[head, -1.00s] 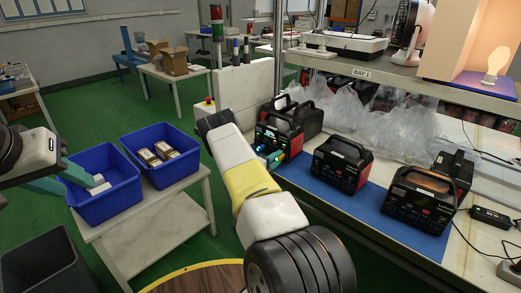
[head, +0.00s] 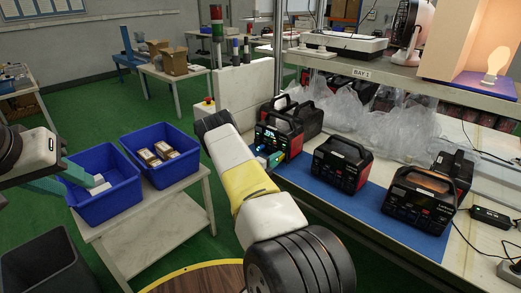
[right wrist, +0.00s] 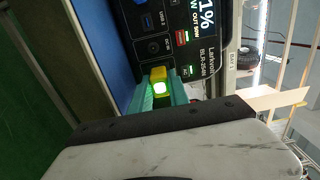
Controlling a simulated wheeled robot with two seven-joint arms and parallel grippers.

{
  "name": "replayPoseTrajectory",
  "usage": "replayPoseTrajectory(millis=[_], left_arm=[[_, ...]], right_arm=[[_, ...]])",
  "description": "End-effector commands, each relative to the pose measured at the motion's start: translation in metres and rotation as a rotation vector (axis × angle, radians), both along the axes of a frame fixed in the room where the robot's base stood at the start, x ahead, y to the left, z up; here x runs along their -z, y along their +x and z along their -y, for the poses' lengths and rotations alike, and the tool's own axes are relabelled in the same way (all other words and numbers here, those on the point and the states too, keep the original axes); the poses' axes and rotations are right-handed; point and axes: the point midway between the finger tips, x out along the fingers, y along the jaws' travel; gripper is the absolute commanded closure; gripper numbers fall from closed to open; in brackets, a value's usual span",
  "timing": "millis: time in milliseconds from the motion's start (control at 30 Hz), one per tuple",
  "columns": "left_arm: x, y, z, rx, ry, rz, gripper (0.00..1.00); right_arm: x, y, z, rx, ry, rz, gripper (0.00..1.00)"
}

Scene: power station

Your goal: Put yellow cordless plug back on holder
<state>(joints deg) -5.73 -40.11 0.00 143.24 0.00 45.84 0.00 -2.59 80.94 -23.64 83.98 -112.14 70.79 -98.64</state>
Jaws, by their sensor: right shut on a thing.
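The yellow cordless plug (right wrist: 159,87) shows in the right wrist view with a bright green-white light on its end. My right gripper (right wrist: 161,92) is shut on it, with a teal finger on either side. In the head view my right gripper (head: 270,160) is at the front of the leftmost front power station (head: 283,135). This station's panel (right wrist: 178,40) is close beyond the plug. I cannot tell whether the plug touches it. I cannot make out the holder. My left gripper (head: 66,182) is open and empty at the left blue bin (head: 107,205).
More power stations (head: 342,165) (head: 421,198) stand on the blue mat (head: 380,217) to the right. Clear plastic bags (head: 360,120) lie behind. A second blue bin (head: 161,154) holds small boxes. A black bin (head: 40,262) stands at lower left.

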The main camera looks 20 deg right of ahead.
Motion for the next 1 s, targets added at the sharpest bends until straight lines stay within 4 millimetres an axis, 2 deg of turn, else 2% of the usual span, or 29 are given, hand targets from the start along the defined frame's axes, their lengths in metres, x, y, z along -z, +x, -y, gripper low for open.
replayPoseTrajectory(millis=[567, 1000], left_arm=[[0.000, 0.000, 0.000, 0.000, 0.000, 0.000, 0.64], [0.000, 0.000, 0.000, 0.000, 0.000, 0.000, 0.64]], right_arm=[[0.000, 0.000, -0.002, -0.001, 0.000, 0.000, 1.00], [0.000, -0.007, -0.016, -0.001, 0.000, -0.001, 1.00]])
